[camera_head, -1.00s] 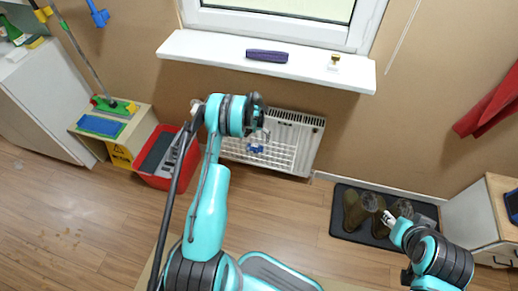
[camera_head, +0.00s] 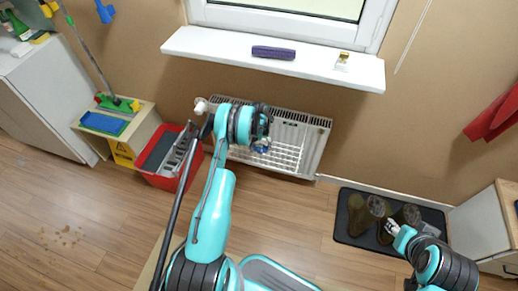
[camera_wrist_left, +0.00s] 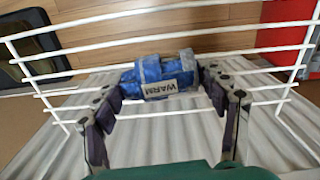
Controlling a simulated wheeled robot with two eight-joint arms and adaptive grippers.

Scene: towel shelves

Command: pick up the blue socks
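The blue socks (camera_head: 262,146) are a rolled bundle on the white wire rack (camera_head: 283,157) at the radiator. In the left wrist view the bundle (camera_wrist_left: 155,72) lies across the rack wires and has a pale label reading "WARM". My left gripper (camera_head: 262,132) is right at the socks and partly hides them in the head view. Its fingers (camera_wrist_left: 167,78) stand apart, one on each side of the bundle, with the tips close to its ends; firm contact cannot be made out. My right gripper (camera_head: 391,225) is far off, above the boot mat; its fingers are too small to judge.
The radiator (camera_head: 318,125) is below a white windowsill (camera_head: 200,45) holding a purple item (camera_head: 273,53). A red bucket (camera_head: 160,182) stands left of my left arm. Boots (camera_head: 362,210) stand on a dark mat (camera_head: 345,236) at right. The middle floor is clear.

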